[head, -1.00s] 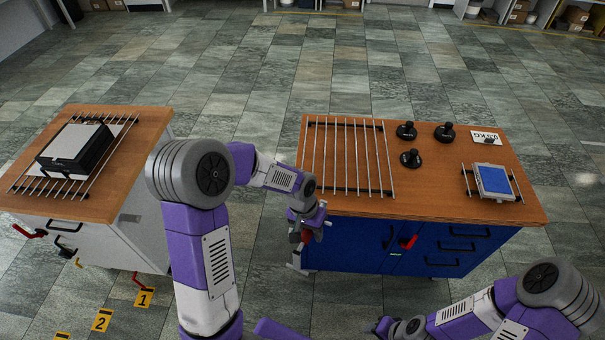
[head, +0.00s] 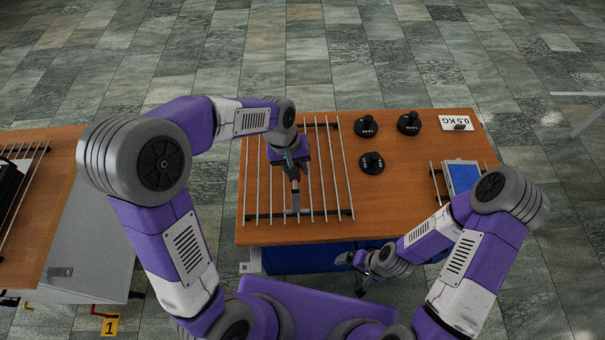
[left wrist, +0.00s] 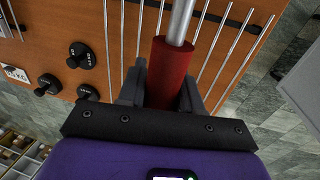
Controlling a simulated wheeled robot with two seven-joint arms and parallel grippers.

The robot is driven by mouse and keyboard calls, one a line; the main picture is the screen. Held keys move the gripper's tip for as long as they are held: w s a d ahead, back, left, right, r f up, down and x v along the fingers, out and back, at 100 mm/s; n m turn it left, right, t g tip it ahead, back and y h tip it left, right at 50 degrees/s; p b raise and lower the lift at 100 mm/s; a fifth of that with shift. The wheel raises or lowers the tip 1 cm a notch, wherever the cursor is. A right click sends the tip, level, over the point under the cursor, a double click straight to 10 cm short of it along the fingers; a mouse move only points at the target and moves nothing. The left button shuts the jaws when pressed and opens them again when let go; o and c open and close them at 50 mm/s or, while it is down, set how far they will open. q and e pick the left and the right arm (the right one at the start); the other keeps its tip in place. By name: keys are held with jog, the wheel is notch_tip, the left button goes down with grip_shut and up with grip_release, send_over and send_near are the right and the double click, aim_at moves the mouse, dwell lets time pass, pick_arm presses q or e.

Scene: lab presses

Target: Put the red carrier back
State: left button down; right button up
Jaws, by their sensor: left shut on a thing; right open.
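My left gripper (head: 292,172) is over the metal rod rack on the wooden top. In the left wrist view it is shut on the red carrier (left wrist: 172,70), a red grip with a thick silver shaft running out of its far end. In the head view the red part is largely hidden by the gripper, and a grey piece shows below it over the rods. I cannot tell whether the carrier touches the rack (head: 334,170). My right gripper (head: 357,270) is open and empty, in front of the bench's front edge.
Three black weights (head: 371,163) stand right of the rack, with a "0.5 KG" card (head: 457,121) beyond them. A blue-topped device (head: 463,177) sits at the right, partly behind my right arm. Another bench (head: 60,205) with a rack stands at the left.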

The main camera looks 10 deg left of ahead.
pick_arm(q)
jog(key=shift+w+d+f, duration=0.1)
jog(key=shift+w, duration=0.2)
jog(key=shift+s+f+b, duration=0.1)
jog(key=shift+f+b, duration=0.9)
jog(key=shift+f, duration=3.65)
jog(key=shift+f, duration=0.2)
jog(key=c, duration=0.8)
grip_release()
jog(key=shift+s, duration=0.1)
jog(key=shift+o, duration=0.2)
jog(key=shift+r, duration=0.15)
